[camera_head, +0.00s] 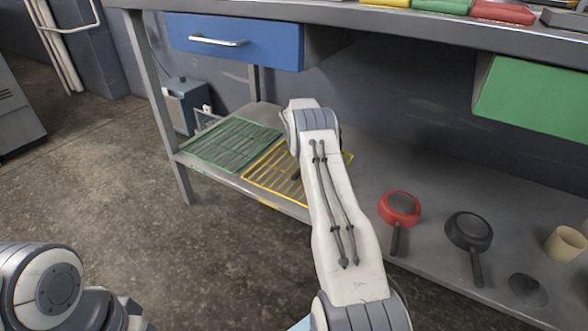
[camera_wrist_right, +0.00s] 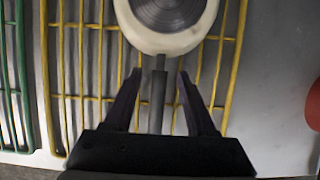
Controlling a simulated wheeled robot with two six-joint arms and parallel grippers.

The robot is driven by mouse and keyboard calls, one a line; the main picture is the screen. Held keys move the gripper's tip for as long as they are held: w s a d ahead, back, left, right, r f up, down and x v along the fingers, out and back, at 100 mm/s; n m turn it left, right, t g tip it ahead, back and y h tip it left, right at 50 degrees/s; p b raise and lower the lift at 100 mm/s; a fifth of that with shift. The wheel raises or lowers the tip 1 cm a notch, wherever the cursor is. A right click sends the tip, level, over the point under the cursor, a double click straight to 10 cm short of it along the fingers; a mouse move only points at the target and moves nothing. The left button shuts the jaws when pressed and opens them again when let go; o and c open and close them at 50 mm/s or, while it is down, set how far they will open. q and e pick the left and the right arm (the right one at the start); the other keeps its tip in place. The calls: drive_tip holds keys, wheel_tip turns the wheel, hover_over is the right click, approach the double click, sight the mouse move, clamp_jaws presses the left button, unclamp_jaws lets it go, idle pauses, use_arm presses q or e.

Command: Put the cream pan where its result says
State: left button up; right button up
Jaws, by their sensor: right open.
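The cream pan (camera_wrist_right: 190,44) lies on the yellow rack (camera_wrist_right: 97,100), its round dark centre ringed by a cream rim. Its dark handle (camera_wrist_right: 158,95) points toward my right gripper. My right gripper (camera_wrist_right: 159,73) is open, with one finger on each side of the handle and a gap to both. In the head view my right arm hides the pan and most of the gripper; the yellow rack (camera_head: 262,178) shows beside the arm. My left arm shows only at the lower left, and its gripper is not clearly in view.
A green rack (camera_head: 232,143) lies left of the yellow one on the low shelf. A red pan (camera_head: 399,204), a black pan (camera_head: 469,231) and a beige cup (camera_head: 565,244) stand to the right. A blue drawer (camera_head: 235,40) and a green panel (camera_head: 535,97) hang above.

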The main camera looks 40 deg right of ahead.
drive_tip(key=s+a+p, duration=0.1)
drive_tip(key=a, duration=0.2)
drive_tip(key=s+a+r+p, duration=0.1)
drive_tip(key=s+a, duration=0.1)
drive_tip(key=a, duration=0.2)
drive_tip(key=s+a+p, duration=0.1)
drive_tip(key=a, duration=0.3)
drive_tip(key=shift+s+r+p, duration=0.2)
drive_tip(key=shift+s+p, duration=0.05)
drive_tip(key=shift+p, duration=0.15)
drive_tip(key=shift+s+a, duration=0.15)
drive_tip(key=shift+a, duration=0.2)
